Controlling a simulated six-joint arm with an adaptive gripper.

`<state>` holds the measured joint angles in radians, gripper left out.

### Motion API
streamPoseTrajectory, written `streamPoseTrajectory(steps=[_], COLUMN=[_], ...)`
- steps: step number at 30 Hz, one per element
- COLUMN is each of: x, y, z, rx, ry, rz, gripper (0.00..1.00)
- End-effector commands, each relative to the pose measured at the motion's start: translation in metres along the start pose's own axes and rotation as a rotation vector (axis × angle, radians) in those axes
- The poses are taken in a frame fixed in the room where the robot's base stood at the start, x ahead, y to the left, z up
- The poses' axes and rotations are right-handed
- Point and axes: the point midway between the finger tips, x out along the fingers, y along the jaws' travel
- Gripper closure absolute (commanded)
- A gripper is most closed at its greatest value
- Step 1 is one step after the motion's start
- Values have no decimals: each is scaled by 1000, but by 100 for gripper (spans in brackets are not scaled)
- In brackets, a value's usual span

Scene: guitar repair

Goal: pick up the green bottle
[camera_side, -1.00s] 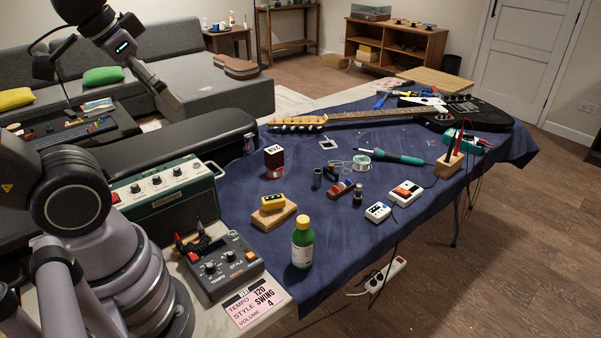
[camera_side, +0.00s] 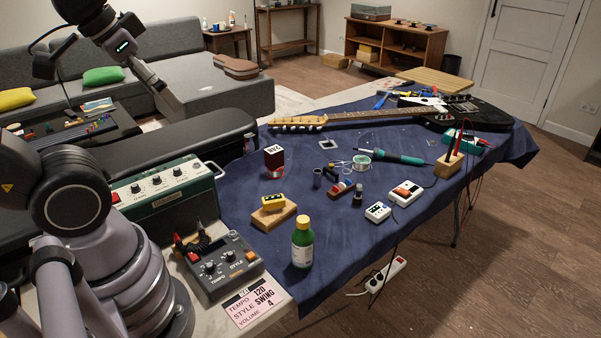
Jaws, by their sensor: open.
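The green bottle (camera_side: 302,249) stands upright near the front edge of the blue cloth. It has a yellow cap and a pale label. Nothing touches it. My gripper (camera_side: 165,95) is at the upper left, well above and far to the left of the bottle, beyond the black case. It is open, and I see nothing held in it. Its fingers are small and hard to make out at this angle.
A yellow box on a wooden block (camera_side: 273,213) stands behind the bottle. A grey pedal (camera_side: 224,266) and pink card (camera_side: 254,303) lie to its left, with a green amplifier (camera_side: 165,197) beyond. Small white devices (camera_side: 378,212) lie to its right. The guitar (camera_side: 375,114) lies at the back.

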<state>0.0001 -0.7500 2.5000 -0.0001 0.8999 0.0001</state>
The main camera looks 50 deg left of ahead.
Motion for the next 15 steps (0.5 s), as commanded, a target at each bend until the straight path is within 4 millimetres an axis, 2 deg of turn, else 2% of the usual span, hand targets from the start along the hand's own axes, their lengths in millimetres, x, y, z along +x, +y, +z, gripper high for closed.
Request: streamPoseTrajectory(steps=[5, 8, 11, 15], x=[2, 10, 28, 62], y=[0, -1, -3, -4], z=[0, -2, -4, -10], rx=[7, 48, 141, 337], ry=[-12, -80, -215, -448], rz=[-3, -19, -60, -161], gripper=[19, 19, 19, 19])
